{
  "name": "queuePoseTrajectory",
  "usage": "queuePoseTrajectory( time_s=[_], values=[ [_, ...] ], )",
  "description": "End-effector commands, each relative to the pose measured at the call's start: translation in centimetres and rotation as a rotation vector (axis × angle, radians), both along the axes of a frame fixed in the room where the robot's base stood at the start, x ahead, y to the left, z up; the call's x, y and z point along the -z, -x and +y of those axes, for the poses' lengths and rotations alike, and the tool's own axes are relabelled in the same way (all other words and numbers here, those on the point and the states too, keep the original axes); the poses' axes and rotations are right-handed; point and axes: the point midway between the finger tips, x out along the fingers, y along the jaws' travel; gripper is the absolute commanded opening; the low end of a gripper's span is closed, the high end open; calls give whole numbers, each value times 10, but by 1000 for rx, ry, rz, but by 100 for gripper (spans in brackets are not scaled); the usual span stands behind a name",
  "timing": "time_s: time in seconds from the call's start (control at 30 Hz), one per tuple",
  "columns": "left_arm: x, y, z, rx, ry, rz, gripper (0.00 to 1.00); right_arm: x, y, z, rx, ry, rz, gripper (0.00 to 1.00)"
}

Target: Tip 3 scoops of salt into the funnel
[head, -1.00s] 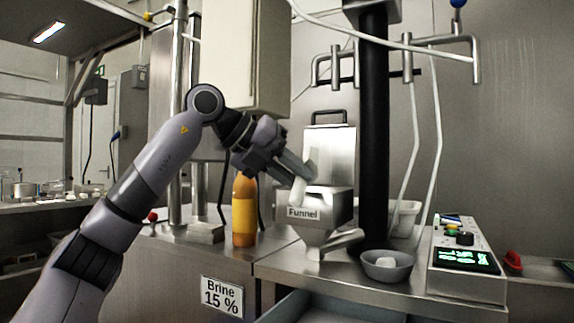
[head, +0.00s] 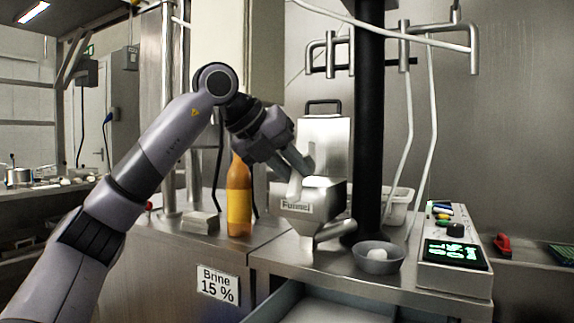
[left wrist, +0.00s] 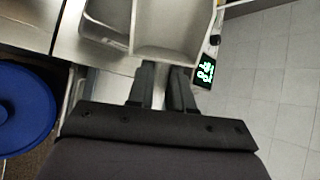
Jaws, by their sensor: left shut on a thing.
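The steel funnel (head: 326,193), labelled "Funnel", stands on the steel counter. My left gripper (head: 304,169) is just above its mouth, fingers pointing down to the right. It is shut on a pale scoop (head: 296,187), which hangs over the funnel's left front edge; whether they touch I cannot tell. In the left wrist view, my left fingers (left wrist: 165,88) are close together below a broad light-grey scoop body (left wrist: 172,40). I cannot make out salt in it. A grey bowl (head: 379,263) with white stuff in it stands right of the funnel. My right gripper is not seen.
An orange bottle (head: 239,200) stands left of the funnel. A control box (head: 456,262) with a green display is at the right. A white tub (head: 398,207) stands behind the bowl. A "Brine 15 %" sign (head: 218,285) is on the counter front.

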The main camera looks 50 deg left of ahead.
Motion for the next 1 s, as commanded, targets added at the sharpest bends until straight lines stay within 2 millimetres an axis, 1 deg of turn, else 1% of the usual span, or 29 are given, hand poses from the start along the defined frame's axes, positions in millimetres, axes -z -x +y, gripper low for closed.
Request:
queuePoseTrajectory(
  time_s=[0.03, 0.57, 0.8, 1.0],
  values=[
    [5, 0, -1, -1, -3, 2, 0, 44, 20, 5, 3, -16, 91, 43],
    [-3, -3, -7, -80, -114, 98, 0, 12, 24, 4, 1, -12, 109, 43],
    [-6, -5, -9, -118, -168, 144, 0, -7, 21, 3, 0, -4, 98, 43],
    [-6, -5, -10, -142, -196, 168, 0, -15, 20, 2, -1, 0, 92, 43]
  ],
)
